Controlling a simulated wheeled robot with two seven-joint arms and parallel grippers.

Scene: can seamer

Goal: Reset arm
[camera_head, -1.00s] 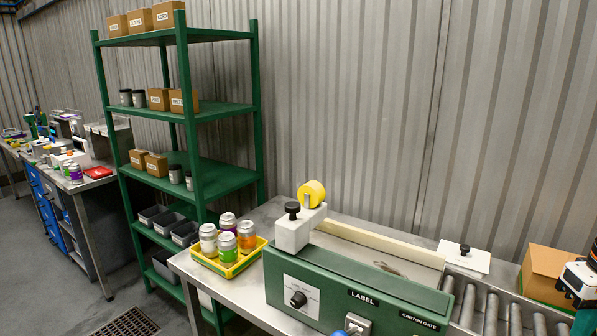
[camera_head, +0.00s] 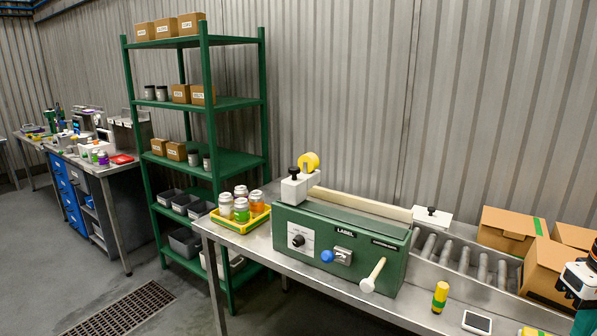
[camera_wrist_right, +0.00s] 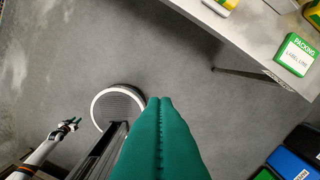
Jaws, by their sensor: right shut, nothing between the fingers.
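My right gripper (camera_wrist_right: 160,105) points down over the grey floor in the right wrist view. Its green fingers are together and hold nothing. Part of my right arm, black and white with a teal end, shows at the right edge of the head view. A grey arm with a dark, teal-tipped end, seemingly my left gripper (camera_wrist_right: 68,127), is at the lower left of the wrist view. It is too small to tell whether it is open. No object is in contact with either gripper that I can see.
A green labelling machine (camera_head: 335,245) stands on the steel table (camera_head: 425,310). Beside it are a yellow tray (camera_head: 240,226) of jars, a roller conveyor (camera_head: 465,260) and cardboard boxes (camera_head: 510,230). A green shelf (camera_head: 228,165) stands behind.

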